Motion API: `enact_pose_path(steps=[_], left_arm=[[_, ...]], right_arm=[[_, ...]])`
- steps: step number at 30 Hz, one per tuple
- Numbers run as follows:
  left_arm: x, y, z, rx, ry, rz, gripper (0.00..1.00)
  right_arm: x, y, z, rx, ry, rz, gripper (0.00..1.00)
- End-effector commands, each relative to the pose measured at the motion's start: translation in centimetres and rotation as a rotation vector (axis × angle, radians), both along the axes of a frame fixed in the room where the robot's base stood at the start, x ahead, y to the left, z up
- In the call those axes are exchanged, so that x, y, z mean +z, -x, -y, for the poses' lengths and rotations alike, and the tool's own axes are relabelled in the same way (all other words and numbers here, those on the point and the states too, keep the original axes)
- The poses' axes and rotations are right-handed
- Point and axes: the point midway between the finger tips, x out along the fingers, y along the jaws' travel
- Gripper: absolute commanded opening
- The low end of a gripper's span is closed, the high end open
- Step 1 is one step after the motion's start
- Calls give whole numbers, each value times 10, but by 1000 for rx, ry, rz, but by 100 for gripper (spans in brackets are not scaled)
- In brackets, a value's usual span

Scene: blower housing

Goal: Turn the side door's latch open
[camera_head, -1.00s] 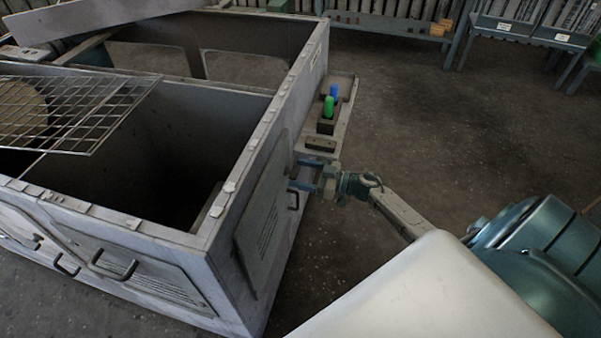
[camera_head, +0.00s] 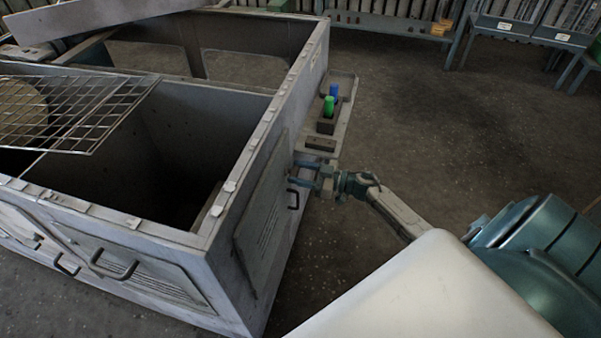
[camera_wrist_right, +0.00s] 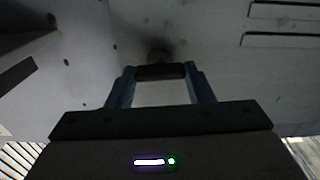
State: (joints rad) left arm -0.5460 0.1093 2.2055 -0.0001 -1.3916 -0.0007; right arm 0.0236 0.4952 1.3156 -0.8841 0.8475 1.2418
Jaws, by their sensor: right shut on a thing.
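The side door (camera_head: 264,222) is a pale panel with printed lines on the right-hand wall of the grey blower housing (camera_head: 203,240). It looks closed or nearly so. A round pivot shows behind the bar. The head view hides most of the latch. My left gripper is not in view.
A wire grid (camera_head: 80,110) lies over the open housing top. The floor to the right is clear. Racks stand at the back.

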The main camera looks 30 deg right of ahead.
Motion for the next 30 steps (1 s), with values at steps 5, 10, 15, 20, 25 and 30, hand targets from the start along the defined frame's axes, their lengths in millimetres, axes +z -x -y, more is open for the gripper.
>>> enact_pose_path(steps=[5, 10, 15, 20, 25, 30], left_arm=[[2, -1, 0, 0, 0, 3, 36], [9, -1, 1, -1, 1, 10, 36], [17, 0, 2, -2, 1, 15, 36], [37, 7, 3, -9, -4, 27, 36], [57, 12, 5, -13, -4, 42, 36], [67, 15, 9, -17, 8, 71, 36]], right_arm=[[-1, 0, 0, 0, 84, 70, 24], [-1, 1, 0, 0, 196, 166, 24], [-2, 1, -1, 1, 319, 273, 24], [-2, 1, -1, 1, 436, 372, 24], [-3, 1, -2, 0, 558, 477, 24], [-4, 2, -2, 0, 681, 582, 24]])
